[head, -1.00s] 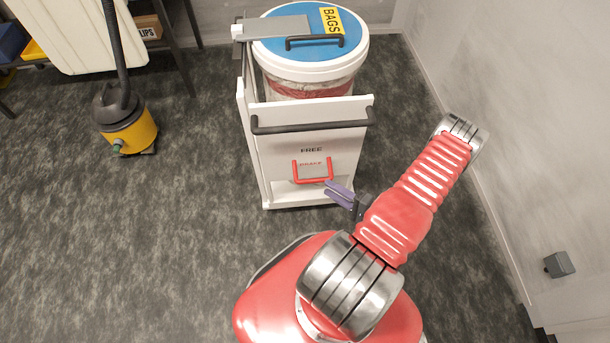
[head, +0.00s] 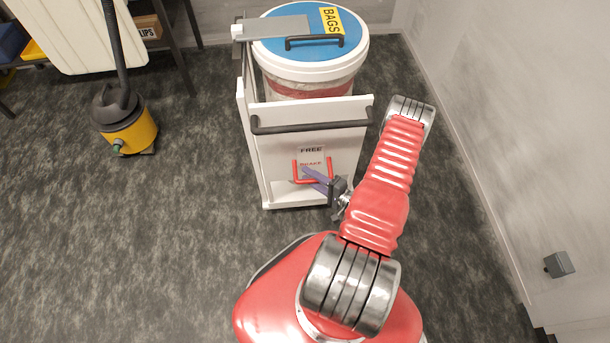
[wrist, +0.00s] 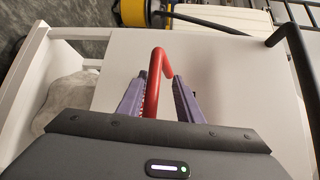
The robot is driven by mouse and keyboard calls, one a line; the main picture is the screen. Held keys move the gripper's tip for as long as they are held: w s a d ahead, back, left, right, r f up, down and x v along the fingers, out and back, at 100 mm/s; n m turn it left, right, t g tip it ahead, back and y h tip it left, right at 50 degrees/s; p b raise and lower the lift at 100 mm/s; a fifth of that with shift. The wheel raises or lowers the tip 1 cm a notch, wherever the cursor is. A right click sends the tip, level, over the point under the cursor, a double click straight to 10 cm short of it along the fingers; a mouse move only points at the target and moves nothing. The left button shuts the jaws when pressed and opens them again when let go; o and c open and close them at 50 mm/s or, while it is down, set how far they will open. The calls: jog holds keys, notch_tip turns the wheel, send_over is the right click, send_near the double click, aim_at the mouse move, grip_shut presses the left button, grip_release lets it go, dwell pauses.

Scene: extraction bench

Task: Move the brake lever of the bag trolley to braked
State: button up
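The white bag trolley (head: 280,160) stands ahead of my base, its front panel facing me. The brake lever (head: 297,172) is a red U-shaped handle low on that panel, with the word FREE above it and BRAKE lettering between its arms. In the wrist view the red lever (wrist: 152,88) runs between my purple fingers. My gripper (head: 307,176) is open around the lever's bar in the head view. In the wrist view my gripper (wrist: 158,82) has its left finger close to the bar and a gap on the right; I cannot tell whether either touches.
A blue-lidded white bin (head: 310,68) marked BAGS sits on the trolley. A dark push handle (head: 312,127) crosses above the lever. A yellow-black vacuum (head: 128,125) stands at the left, a wall on the right. The floor left of the trolley is clear.

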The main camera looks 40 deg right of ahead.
jog(key=shift+x, duration=0.85)
jog(key=shift+c, duration=0.3)
grip_shut()
